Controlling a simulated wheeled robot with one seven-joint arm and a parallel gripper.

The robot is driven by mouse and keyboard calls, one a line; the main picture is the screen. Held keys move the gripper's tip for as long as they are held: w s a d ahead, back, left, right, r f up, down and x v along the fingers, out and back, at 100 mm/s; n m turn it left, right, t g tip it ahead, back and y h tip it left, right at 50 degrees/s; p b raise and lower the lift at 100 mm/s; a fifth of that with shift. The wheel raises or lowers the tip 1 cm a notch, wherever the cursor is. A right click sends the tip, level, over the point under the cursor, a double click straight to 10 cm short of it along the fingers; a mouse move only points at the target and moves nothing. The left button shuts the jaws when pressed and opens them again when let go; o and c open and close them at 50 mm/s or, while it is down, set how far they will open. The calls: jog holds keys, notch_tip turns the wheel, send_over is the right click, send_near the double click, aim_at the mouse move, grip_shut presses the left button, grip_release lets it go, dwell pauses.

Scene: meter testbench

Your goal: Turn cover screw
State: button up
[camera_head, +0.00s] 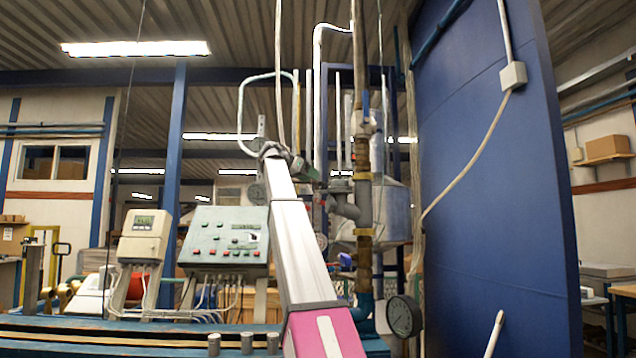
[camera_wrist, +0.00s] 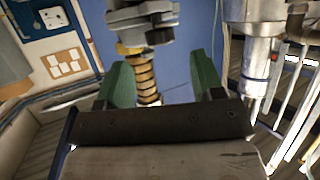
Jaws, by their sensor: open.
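No cover screw can be made out in either view. My gripper (camera_wrist: 161,62) has two green fingers, spread apart with nothing between them in grip. In the wrist view, a ribbed brass-coloured pipe part (camera_wrist: 145,78) shows behind the gap, nearer the left finger. A grey pipe fitting (camera_wrist: 142,18) is above it. The distance to these parts cannot be told. A beige meter box with a display (camera_head: 144,238) stands at the left, beside a grey-green button panel (camera_head: 226,241).
A vertical pipe with brass and grey fittings (camera_head: 363,215) stands right of my arm. A round gauge (camera_head: 404,316) is low beside it. A tall blue panel (camera_head: 495,200) closes off the right. A metal cylinder (camera_wrist: 253,40) is right of my fingers in the wrist view.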

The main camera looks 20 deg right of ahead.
aim_at(322, 186)
jog(key=shift+x, duration=2.2)
jog(key=c, duration=0.9)
